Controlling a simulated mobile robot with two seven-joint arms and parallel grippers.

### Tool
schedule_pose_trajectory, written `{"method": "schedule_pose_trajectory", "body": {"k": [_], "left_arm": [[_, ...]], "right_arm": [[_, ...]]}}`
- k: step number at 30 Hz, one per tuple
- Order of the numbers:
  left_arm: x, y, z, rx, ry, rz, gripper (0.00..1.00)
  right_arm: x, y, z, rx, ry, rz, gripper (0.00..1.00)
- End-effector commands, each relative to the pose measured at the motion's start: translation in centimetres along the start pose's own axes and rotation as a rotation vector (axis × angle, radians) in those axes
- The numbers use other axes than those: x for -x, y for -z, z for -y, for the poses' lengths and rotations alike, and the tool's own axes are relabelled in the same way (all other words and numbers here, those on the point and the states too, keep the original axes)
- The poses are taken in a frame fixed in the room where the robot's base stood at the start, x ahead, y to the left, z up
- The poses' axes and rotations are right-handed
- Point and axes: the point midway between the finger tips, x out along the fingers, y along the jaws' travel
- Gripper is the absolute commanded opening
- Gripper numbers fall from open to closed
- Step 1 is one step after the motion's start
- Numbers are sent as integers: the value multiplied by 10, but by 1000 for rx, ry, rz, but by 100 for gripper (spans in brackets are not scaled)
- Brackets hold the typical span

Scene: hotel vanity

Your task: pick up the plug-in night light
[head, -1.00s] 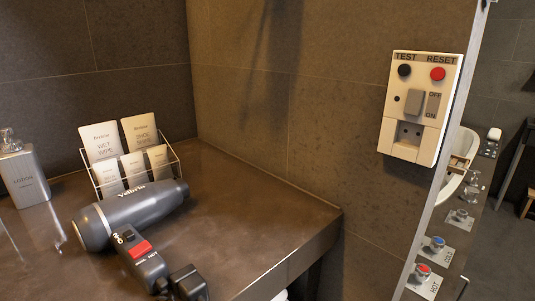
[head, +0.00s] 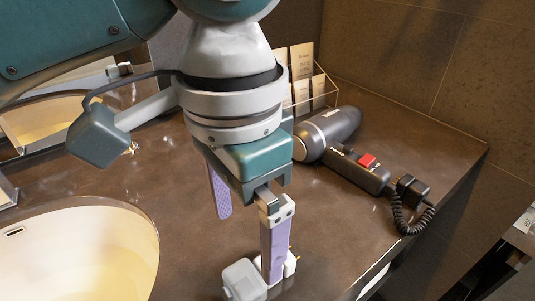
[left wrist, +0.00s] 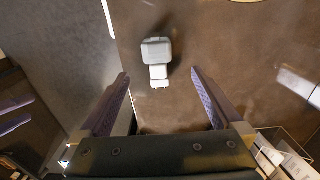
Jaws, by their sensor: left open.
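The plug-in night light (head: 243,280) is a small white block lying on the brown counter near its front edge. It also shows in the left wrist view (left wrist: 157,52), with its narrower end toward my gripper. My left gripper (head: 248,246) points down over the counter, open and empty, its purple-padded fingers apart. In the head view its right finger partly hides the light. In the left wrist view the light lies between the lines of the fingers, beyond their tips. My right gripper (left wrist: 15,115) shows at the left edge of the left wrist view, its two purple fingers apart.
A grey hair dryer (head: 335,135) with coiled cord lies to the right. A wire rack of cards (head: 300,90) stands behind. A cream basin (head: 80,250) is at left. The counter's front edge (left wrist: 118,45) runs close beside the light.

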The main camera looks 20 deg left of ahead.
Motion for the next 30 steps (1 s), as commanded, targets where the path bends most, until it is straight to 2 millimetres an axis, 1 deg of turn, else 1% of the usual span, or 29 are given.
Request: {"method": "schedule_pose_trajectory", "body": {"k": [1, 3, 6, 11, 15, 18, 21, 27, 28, 30], "left_arm": [[-10, -1, 0, 2, 0, 5, 100], [-22, -1, 0, 1, -1, 4, 100], [-34, 0, 0, 0, -1, 1, 100], [-48, -1, -1, -1, -1, 1, 100], [-71, -3, -2, 0, 0, 2, 100], [-84, -2, -2, -2, -1, -1, 100], [-90, -2, -2, -3, 1, -2, 100], [-90, -2, -2, -3, 1, -3, 100], [-90, -2, -2, -3, 1, -3, 98], [-90, -2, -2, -3, 1, -3, 90]], "right_arm": [[-3, -1, 0, 0, -2, -1, 69], [-5, -1, -1, 1, -4, -1, 69], [-6, -2, -3, 7, -10, 0, 69], [-8, -3, -5, 12, -15, 0, 69], [-11, -4, -5, 12, -15, 0, 69], [-14, -4, -5, 12, -14, -1, 69], [-15, -5, -5, 12, -14, -1, 69], [-14, -4, -4, 9, -11, -2, 69], [-14, -4, -4, 8, -11, -2, 69], [-14, -4, -3, 7, -9, -2, 69]]}}
